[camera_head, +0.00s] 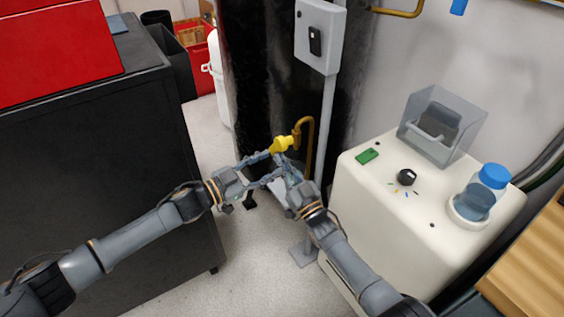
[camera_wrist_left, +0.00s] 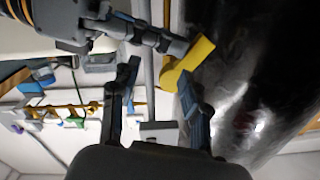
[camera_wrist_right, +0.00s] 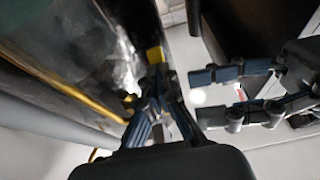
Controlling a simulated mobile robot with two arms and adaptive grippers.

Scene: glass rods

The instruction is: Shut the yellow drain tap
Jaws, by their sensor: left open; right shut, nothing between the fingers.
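The yellow drain tap (camera_head: 281,144) sits at the end of a brass pipe (camera_head: 310,128), low on the black glossy column. In the left wrist view its yellow lever (camera_wrist_left: 196,54) slants up to the right from its body. My left gripper (camera_head: 274,164) is open, its fingertips just short of the tap, with nothing between them. My right gripper (camera_head: 281,158) is shut and empty, its tips close to the tap. In the right wrist view the tap's yellow part (camera_wrist_right: 155,54) shows just beyond those tips; contact cannot be told. My left gripper's open fingers (camera_wrist_right: 275,94) are beside them.
The black column (camera_head: 262,70) stands behind the tap. A grey post with a switch box (camera_head: 320,35) is just right of it. A cream machine (camera_head: 370,215) stands to the right. A black cabinet (camera_head: 100,170) is on the left. Pale floor lies between.

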